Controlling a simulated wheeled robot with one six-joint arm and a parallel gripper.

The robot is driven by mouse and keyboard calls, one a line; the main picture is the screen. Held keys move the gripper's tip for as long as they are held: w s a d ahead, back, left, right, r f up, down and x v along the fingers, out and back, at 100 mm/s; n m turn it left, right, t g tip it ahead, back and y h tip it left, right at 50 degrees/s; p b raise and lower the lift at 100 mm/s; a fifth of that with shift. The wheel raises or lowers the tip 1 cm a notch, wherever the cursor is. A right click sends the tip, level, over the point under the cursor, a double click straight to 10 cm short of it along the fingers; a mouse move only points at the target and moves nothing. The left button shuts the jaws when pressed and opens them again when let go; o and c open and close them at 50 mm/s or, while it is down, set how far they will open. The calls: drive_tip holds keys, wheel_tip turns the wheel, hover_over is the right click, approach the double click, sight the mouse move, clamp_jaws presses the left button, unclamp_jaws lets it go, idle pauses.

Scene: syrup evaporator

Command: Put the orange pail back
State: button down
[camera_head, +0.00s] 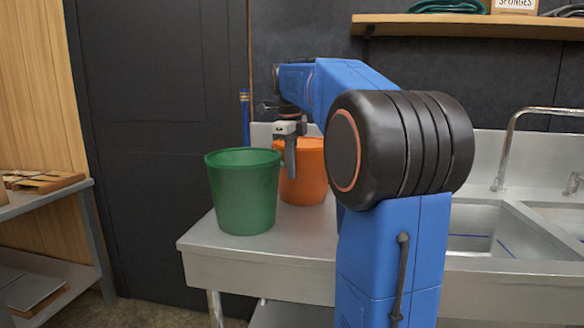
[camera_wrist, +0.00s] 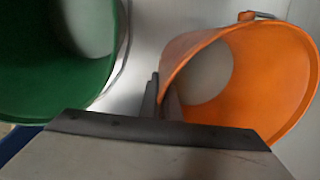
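The orange pail (camera_head: 303,172) stands upright on the metal drainboard, behind and to the right of the green pail (camera_head: 245,190). My gripper (camera_head: 290,172) points down at the orange pail's left side. In the wrist view, the orange pail (camera_wrist: 270,85) is at right, with its open mouth and pale inside bottom showing. My gripper's fingers (camera_wrist: 160,97) are close together at its near-left rim, one on each side of the wall, and look shut on it. The green pail (camera_wrist: 50,85) is at left in the wrist view, apart from the fingers.
The metal drainboard (camera_head: 225,254) joins sink basins (camera_head: 470,235) with a tall faucet (camera_head: 503,150) at right. A wooden shelf (camera_head: 470,27) with hoses and a sponge box hangs above. A side rack (camera_head: 50,200) stands at left. The green pail is close beside my gripper.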

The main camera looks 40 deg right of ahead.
drive_tip(key=c, duration=2)
unclamp_jaws()
drive_tip(key=r, duration=0.8)
drive_tip(key=a+r, duration=0.1)
drive_tip(key=r, duration=0.3)
drive_tip(key=shift+s, duration=0.3)
